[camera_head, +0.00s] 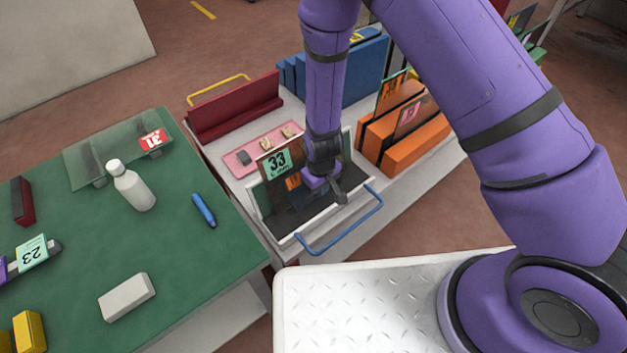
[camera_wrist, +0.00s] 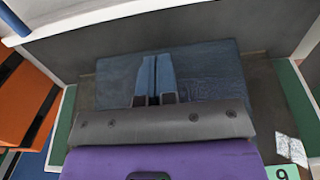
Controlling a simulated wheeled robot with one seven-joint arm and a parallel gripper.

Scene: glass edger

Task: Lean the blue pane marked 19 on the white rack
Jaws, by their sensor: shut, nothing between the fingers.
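The white rack (camera_head: 352,140) is a low white-rimmed frame with a dark inside and a blue handle (camera_head: 345,225) at its near side. A pane with a mint label reading 33 (camera_head: 276,163) stands in it at the far left. In the wrist view, a dark blue see-through pane (camera_wrist: 213,75) lies across the middle. My gripper (camera_head: 338,192) is at the rack, and its fingers (camera_wrist: 156,75) are together with nothing held. They look blue, seemingly through the pane. A mint label showing a 9 (camera_wrist: 284,174) is partly cut off, and I cannot tell which pane bears it.
A green table (camera_head: 165,250) at left holds a white bottle (camera_head: 133,187), a blue marker (camera_head: 204,210), a white block (camera_head: 127,297) and a clear pane labelled 31 (camera_head: 95,155). Orange (camera_head: 410,145), dark red (camera_head: 235,108) and blue (camera_head: 360,72) racks stand close around the white rack.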

